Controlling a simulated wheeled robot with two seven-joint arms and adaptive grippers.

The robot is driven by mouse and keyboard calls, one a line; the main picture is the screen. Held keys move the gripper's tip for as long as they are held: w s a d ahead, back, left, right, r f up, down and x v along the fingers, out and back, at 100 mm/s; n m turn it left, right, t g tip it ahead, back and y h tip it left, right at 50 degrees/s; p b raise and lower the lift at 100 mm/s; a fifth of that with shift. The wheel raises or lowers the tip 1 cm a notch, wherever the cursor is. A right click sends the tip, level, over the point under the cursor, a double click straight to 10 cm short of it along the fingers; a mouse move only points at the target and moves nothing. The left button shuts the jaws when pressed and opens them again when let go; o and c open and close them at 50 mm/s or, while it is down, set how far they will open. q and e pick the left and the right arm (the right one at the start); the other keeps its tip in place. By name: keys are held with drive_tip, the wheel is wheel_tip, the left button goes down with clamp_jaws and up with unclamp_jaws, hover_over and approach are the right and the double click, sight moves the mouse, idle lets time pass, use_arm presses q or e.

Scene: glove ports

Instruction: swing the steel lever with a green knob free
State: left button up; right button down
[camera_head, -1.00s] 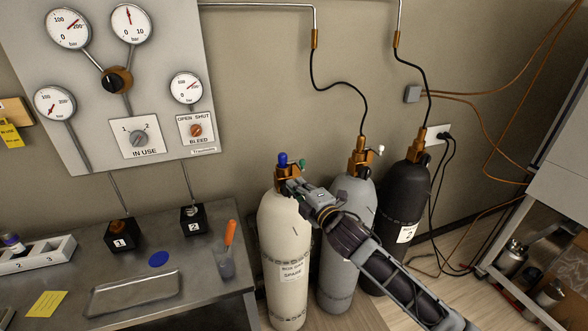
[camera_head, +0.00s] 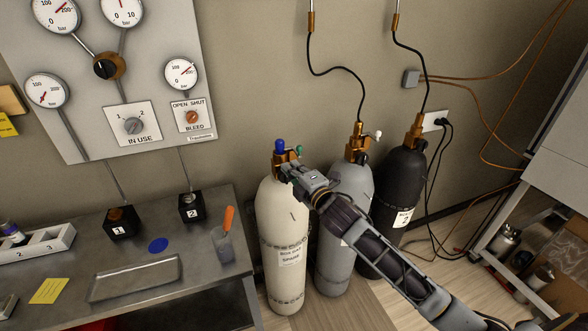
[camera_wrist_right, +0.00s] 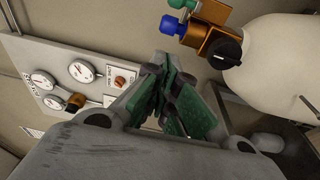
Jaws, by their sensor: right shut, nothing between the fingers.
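The green knob (camera_head: 299,149) is at the valve on top of the cream cylinder (camera_head: 281,222), just right of a blue cap (camera_head: 280,146). In the right wrist view the green knob (camera_wrist_right: 177,3) is at the top edge, partly cut off, above the blue cap (camera_wrist_right: 173,25) and brass valve (camera_wrist_right: 209,36). The lever's steel shaft is too small to make out. My right gripper (camera_head: 284,172) is beside the valve, just below the knob. In the wrist view its fingers (camera_wrist_right: 160,76) are shut and empty, apart from the knob. My left gripper is out of view.
A grey cylinder (camera_head: 334,265) and a black cylinder (camera_head: 397,190) stand to the right, behind my right arm. A gauge panel (camera_head: 148,85) is on the wall. A metal bench (camera_head: 210,255) with a cup holding an orange-handled tool (camera_head: 223,245) is left of the cream cylinder.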

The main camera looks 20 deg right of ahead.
sight(293, 148)
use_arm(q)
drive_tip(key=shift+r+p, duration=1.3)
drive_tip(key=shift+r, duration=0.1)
use_arm(e)
drive_tip(key=w+d, duration=0.2)
drive_tip(key=w, duration=0.6)
drive_tip(key=shift+d, duration=0.1)
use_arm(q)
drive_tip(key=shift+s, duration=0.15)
